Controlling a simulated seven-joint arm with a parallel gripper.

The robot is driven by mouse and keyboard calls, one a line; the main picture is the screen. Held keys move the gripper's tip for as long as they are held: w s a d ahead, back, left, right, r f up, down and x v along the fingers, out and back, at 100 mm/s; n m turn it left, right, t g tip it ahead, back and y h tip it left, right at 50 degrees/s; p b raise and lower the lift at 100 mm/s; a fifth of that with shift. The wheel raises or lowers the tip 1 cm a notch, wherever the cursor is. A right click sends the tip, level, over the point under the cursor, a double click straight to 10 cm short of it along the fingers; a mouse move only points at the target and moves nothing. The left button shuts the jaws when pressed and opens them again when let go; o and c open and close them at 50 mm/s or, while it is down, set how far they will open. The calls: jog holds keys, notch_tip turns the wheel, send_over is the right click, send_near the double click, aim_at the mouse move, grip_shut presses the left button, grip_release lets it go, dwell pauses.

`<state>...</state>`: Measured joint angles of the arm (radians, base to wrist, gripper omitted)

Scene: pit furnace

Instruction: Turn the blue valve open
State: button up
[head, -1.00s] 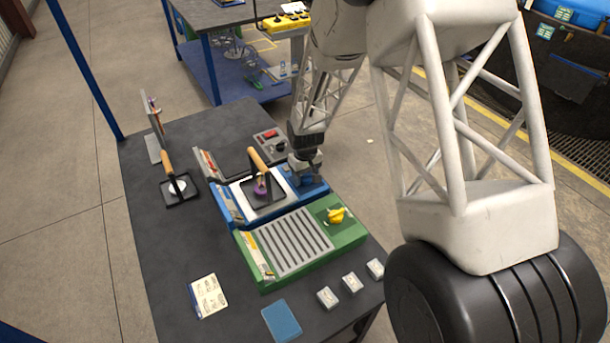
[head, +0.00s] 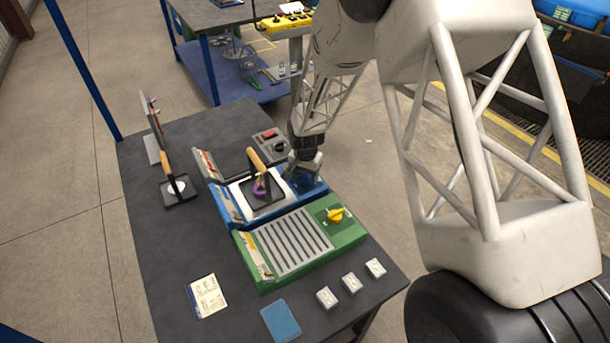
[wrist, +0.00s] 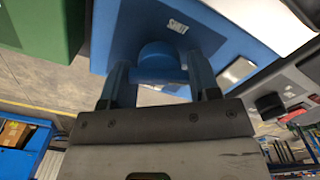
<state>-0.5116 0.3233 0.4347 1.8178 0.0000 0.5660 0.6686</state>
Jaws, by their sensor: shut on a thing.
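The blue unit (head: 228,208) stands on the dark table behind the green unit. The blue valve (wrist: 158,62) shows in the wrist view between the fingers of my gripper (wrist: 160,85), close to a "SHUT" label on the blue panel (wrist: 215,40). My gripper is shut on the valve, with one finger on each side of it. In the head view my gripper (head: 304,172) is over the right end of the blue unit and mostly hides the valve. The valve's exact angle is hard to tell.
The green unit (head: 350,233) has a yellow valve (head: 336,214). A wooden-handled tool (head: 258,160) stands on the blue unit, and another (head: 168,165) is to the left. A grey control box (head: 270,140) is behind. White blocks (head: 350,282) and a blue pad (head: 281,321) lie at the front.

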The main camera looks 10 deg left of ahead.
jog(key=m, duration=0.4)
jog(key=shift+r, duration=0.1)
dwell(0.3)
jog(key=o, duration=0.7)
jog(key=shift+d, duration=0.1)
jog(key=shift+c, duration=0.2)
jog(key=shift+r, duration=3.85)
